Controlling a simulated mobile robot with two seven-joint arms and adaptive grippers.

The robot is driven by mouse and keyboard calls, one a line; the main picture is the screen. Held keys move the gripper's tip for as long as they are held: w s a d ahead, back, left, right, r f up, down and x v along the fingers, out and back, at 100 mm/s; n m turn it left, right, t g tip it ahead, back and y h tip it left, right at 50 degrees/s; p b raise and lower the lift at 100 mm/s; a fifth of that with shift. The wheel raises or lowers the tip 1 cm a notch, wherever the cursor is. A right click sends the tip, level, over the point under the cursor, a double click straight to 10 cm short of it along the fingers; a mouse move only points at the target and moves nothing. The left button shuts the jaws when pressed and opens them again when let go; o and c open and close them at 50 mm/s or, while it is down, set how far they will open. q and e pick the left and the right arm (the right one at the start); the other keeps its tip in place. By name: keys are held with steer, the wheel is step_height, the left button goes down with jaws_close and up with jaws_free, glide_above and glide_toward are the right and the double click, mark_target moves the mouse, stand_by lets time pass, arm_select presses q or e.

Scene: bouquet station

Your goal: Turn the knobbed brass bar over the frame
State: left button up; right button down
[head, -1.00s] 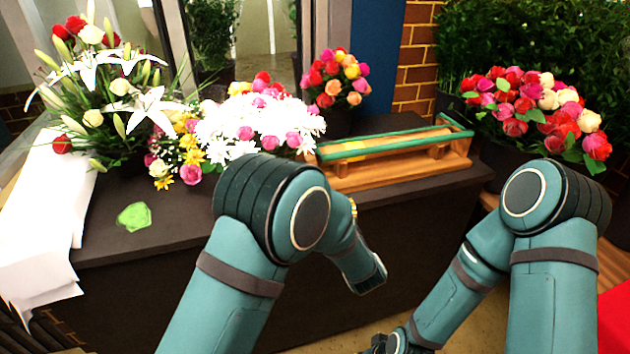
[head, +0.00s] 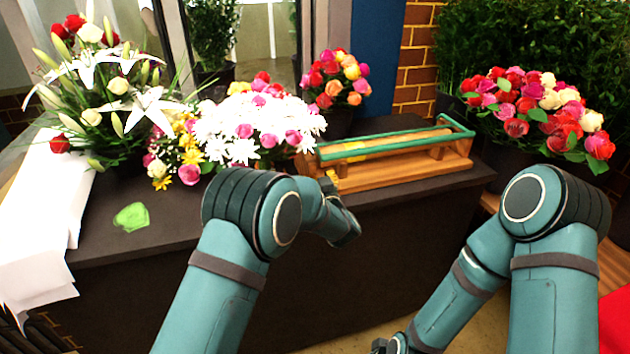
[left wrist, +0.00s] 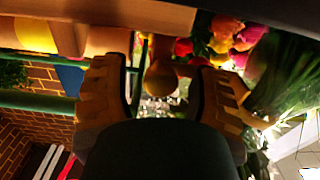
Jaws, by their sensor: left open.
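The wooden frame (head: 400,172) with green rails stands on the counter's right part in the head view. A pale roll lies in it. In the left wrist view a round brass knob (left wrist: 160,80) shows between the two fingers of my left gripper (left wrist: 160,85), with gaps on both sides. The fingers are open and I see no contact. In the head view the left gripper (head: 330,186) is at the frame's left front end, mostly hidden by my arm. The rest of the brass bar is not clear. A dark bit of my right gripper (head: 380,346) shows at the bottom edge.
White and pink flowers (head: 255,128) stand close left of the frame, and a rose bunch (head: 337,80) behind it. More roses (head: 540,110) stand to the right. White paper (head: 40,220) and a green piece (head: 131,217) lie on the left of the dark counter (head: 160,240).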

arm_select(q)
jaws_close()
steer(key=shift+r+m+p, duration=0.1)
steer(key=shift+m+p, duration=1.2)
steer(key=shift+m, duration=0.2)
steer(key=shift+d+m+p, duration=0.1)
steer(key=shift+m+p, duration=0.95)
steer(key=shift+m, duration=0.95)
steer(key=shift+f, duration=0.2)
